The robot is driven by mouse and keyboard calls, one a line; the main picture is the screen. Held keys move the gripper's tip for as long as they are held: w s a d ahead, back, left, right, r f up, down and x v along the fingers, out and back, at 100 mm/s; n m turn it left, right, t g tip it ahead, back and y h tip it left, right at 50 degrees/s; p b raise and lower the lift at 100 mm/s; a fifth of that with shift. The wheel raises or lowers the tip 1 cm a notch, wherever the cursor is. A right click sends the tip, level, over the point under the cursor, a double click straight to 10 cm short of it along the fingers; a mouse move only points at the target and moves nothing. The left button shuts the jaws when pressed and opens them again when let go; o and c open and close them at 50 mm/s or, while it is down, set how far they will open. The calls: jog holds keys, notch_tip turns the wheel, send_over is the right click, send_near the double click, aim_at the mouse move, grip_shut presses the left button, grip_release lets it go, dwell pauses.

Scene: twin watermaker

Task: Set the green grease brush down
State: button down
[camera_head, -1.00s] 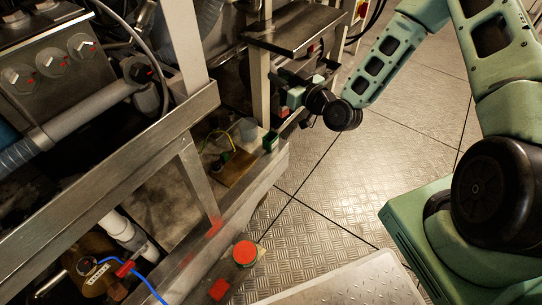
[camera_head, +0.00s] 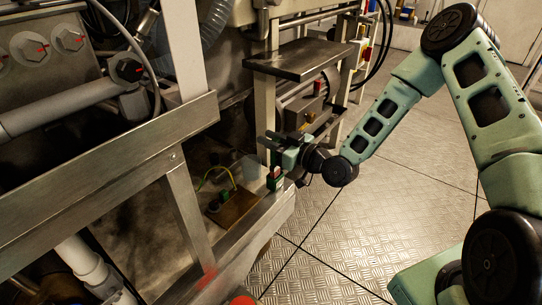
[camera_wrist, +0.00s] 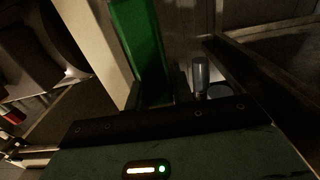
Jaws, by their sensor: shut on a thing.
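The green grease brush (camera_wrist: 140,40) shows in the wrist view as a long flat green piece that runs up from between my fingers. My gripper (camera_head: 270,143) is shut on it, at the corner of the metal frame ledge. In the head view a small dark green piece (camera_head: 275,184) with a red spot shows just below my gripper at the ledge; I cannot tell whether it is part of the brush. The brush's lower end and any contact with a surface are hidden.
A brown board (camera_head: 236,208) with a yellow-green wire lies on the frame ledge to the left. A dark metal shelf (camera_head: 300,60) stands above and behind my gripper. A grey-blue handle (camera_wrist: 201,74) is close by in the wrist view. Chequered floor (camera_head: 350,235) is clear at right.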

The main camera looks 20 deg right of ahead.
jog(key=shift+f+b, duration=0.75)
jog(key=shift+f, duration=1.1)
jog(key=c, duration=1.2)
grip_release()
